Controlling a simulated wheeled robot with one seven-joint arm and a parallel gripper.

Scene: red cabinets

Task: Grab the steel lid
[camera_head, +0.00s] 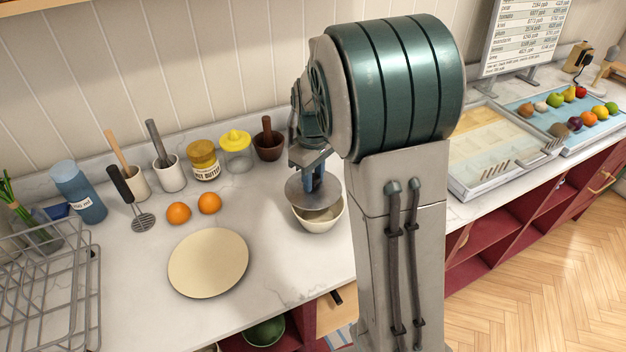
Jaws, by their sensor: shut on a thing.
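The steel lid (312,197) is a round, dull grey disc. It is held tilted at the mouth of a cream bowl (319,223) on the marble counter. My gripper (313,180) comes down from above and is shut on the lid near its middle. The view does not show whether the lid touches the bowl's rim. My arm and column hide the counter to the right of the bowl, and the fingertips are partly hidden.
A round cream plate (208,263) and two oranges (194,208) lie left of the bowl. A mortar (268,146), yellow juicer (236,152) and nut butter jar (204,161) stand behind. A wire rack (50,290) is far left.

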